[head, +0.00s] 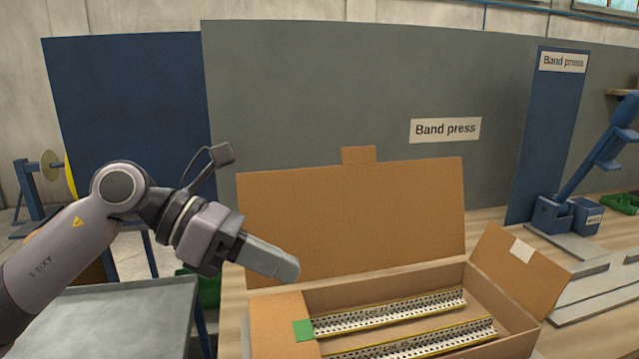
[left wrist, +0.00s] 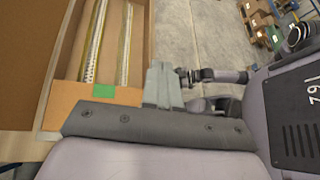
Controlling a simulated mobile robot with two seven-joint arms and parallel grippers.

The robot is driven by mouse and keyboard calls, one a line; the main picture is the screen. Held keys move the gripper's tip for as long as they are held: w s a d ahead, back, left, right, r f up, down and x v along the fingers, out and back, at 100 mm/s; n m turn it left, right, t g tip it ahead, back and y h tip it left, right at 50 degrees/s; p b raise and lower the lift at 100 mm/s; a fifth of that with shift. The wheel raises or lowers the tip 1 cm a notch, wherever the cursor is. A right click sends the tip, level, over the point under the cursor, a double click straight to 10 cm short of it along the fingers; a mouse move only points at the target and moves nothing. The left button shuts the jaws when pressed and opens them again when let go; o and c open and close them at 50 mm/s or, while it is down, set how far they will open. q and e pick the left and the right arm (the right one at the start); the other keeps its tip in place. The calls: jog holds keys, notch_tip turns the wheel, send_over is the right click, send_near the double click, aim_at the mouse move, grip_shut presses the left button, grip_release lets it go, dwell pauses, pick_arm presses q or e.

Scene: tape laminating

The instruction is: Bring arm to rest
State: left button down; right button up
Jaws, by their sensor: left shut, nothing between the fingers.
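My left arm comes in from the left in the head view. Its gripper (head: 284,265) is shut and empty, in front of the raised back flap of an open cardboard box (head: 355,205), above the box's left end. In the left wrist view the closed fingers (left wrist: 160,82) show with nothing between them, beside the box (left wrist: 60,98). Two perforated strips with yellow edges, a back strip (head: 390,310) and a front strip (head: 420,340), lie in the box. My right gripper cannot be made out clearly in either view.
A green patch (head: 303,331) is on the box's left flap. A grey-topped table (head: 115,310) stands at left. A blue press-like device (head: 570,205) stands at back right on the wooden bench. Grey panels (head: 330,90) rise behind. Bare floor (left wrist: 195,40) lies beside the box.

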pick_arm(q)
jog(key=s+d+r+n+h, duration=0.2)
jog(key=d+r+n+h, duration=0.2)
jog(key=h, duration=0.3)
jog(key=w+a+f+n+t+y, duration=0.25)
jog(key=a+n+t+y, duration=0.2)
jog(key=n+t, duration=0.8)
jog(key=w+a+f+n+t+y, duration=0.3)
jog(key=a+n+t, duration=0.45)
jog(key=n, duration=0.75)
jog(key=s+a+f+n+g+y, duration=0.2)
jog(key=a+f+n+y, duration=0.2)
jog(key=f+n+y, duration=0.3)
jog(key=s+a+f+n+g+y, duration=0.25)
jog(key=f+n+y, duration=0.2)
jog(key=f, duration=0.35)
jog(key=s+a+f+n+g, duration=0.25)
jog(key=s+f+g, duration=0.45)
jog(key=s, duration=0.4)
jog(key=s+a+f+n+g, duration=0.1)
jog(key=s+f+n+g, duration=0.35)
jog(key=s+f, duration=0.65)
jog(key=w+d+f+m+t+h+p, duration=0.1)
jog(key=w+d+f+t, duration=0.1)
jog(key=w+f+t, duration=0.4)
jog(key=shift+w+d+f+t+h, duration=0.25)
jog(key=shift+d+f+t+h, duration=0.1)
jog(key=shift+f+h, duration=0.1)
